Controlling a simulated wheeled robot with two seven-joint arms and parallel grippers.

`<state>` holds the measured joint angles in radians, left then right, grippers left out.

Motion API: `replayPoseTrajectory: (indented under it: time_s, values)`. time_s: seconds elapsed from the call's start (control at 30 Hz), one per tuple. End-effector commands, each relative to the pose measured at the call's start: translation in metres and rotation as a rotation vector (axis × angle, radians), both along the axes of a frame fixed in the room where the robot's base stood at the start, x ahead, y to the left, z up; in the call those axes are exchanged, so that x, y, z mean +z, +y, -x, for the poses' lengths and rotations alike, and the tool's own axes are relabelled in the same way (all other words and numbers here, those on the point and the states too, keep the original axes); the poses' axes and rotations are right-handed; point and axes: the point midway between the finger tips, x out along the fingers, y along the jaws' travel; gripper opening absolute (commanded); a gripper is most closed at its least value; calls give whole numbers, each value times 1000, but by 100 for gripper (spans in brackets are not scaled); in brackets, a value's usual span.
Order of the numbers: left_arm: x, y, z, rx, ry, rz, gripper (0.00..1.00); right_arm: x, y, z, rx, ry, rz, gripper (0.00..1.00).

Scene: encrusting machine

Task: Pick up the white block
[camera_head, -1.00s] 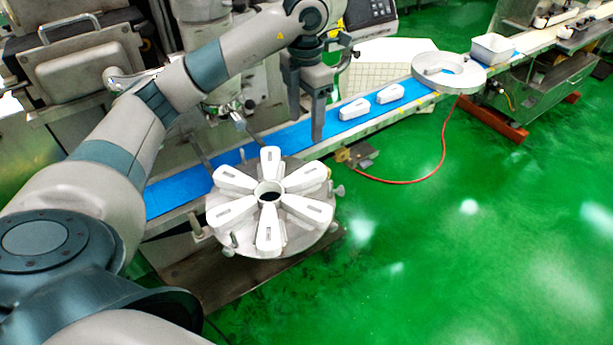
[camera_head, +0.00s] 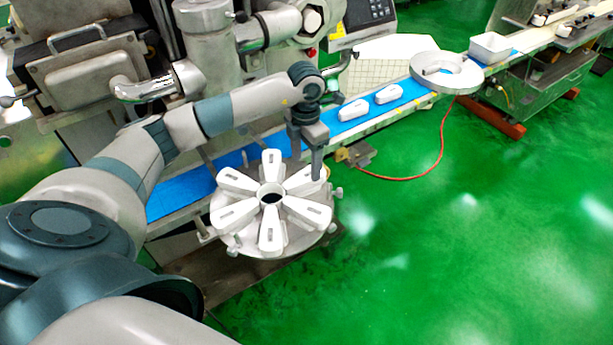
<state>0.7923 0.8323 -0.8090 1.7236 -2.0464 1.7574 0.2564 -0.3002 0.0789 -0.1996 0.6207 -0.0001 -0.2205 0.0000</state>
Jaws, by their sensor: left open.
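Two white blocks lie on the blue belt, a nearer one (camera_head: 352,109) and a farther one (camera_head: 389,93). Several more white blocks, such as the front one (camera_head: 271,229), sit like spokes on a round grey metal holder (camera_head: 243,246). My left gripper (camera_head: 307,167) points down with its fingers apart and nothing visible between them. It is at the holder's upper right block (camera_head: 301,182), where one finger overlaps the block's outer end. I cannot tell whether they touch. My right gripper is not in view.
The blue conveyor belt (camera_head: 185,193) runs from lower left to upper right. A steel machine (camera_head: 85,66) is behind at left. The green floor (camera_head: 450,240) is clear at right.

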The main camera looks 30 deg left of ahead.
Motion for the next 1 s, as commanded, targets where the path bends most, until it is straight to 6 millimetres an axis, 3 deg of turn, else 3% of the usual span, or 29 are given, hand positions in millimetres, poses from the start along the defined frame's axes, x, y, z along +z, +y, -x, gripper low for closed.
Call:
replayPoseTrajectory:
  time_s: [0.43,0.7,1.0]
  values:
    - [-5,0,1,1,4,-1,62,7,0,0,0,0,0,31]
    - [-31,-2,0,1,5,0,62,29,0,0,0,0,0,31]
    - [-53,-1,-1,0,1,0,62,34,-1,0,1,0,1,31]
